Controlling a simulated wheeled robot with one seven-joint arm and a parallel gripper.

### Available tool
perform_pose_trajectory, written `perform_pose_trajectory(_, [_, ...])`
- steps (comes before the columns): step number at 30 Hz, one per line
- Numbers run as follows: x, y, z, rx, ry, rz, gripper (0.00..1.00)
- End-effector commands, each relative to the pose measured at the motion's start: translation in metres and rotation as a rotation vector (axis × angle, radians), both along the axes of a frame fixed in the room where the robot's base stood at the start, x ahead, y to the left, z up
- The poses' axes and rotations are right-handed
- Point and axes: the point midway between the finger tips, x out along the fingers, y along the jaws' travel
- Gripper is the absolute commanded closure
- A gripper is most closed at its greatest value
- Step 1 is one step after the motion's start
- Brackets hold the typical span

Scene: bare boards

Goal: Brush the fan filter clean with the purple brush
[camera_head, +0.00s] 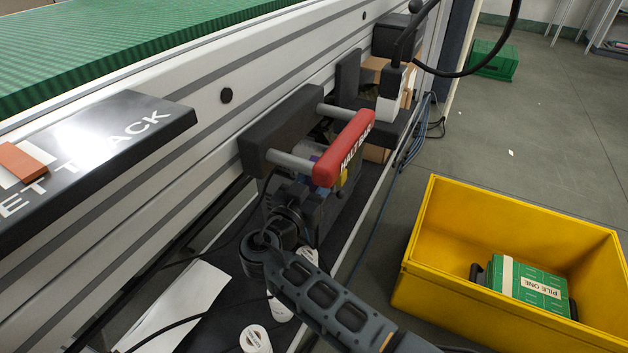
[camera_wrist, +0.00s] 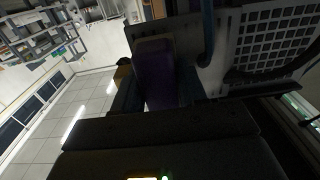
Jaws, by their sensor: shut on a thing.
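My gripper (camera_head: 295,190) reaches in low beside the conveyor, close to the red bar, which partly hides its tip in the head view. In the wrist view the purple brush (camera_wrist: 156,72) stands between the dark fingers, and my gripper (camera_wrist: 158,92) is shut on it. The brush's far end is dark and hard to make out. A pale panel with a square grid (camera_wrist: 272,42), which looks like the fan filter, is at upper right in the wrist view. The brush is left of the grid; I cannot tell if they touch. I cannot make out the filter in the head view.
The red halt bar (camera_head: 343,148) on grey posts juts out over my gripper. A dark sign shelf (camera_head: 95,165) sticks out at left. A yellow crate (camera_head: 425,285) with a green box (camera_head: 520,285) stands at right. White rolls (camera_head: 256,340) lie below. Open floor is behind the crate.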

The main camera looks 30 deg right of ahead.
Motion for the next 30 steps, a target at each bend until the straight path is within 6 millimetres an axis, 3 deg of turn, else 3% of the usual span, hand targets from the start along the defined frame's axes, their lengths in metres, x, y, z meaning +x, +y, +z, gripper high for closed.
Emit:
perform_pose_trajectory(2, [-0.002, -0.006, -0.002, -0.001, -0.001, -0.025, 0.95])
perform_pose_trajectory(30, [0.026, 0.021, -0.001, 0.001, -0.001, -0.014, 0.95])
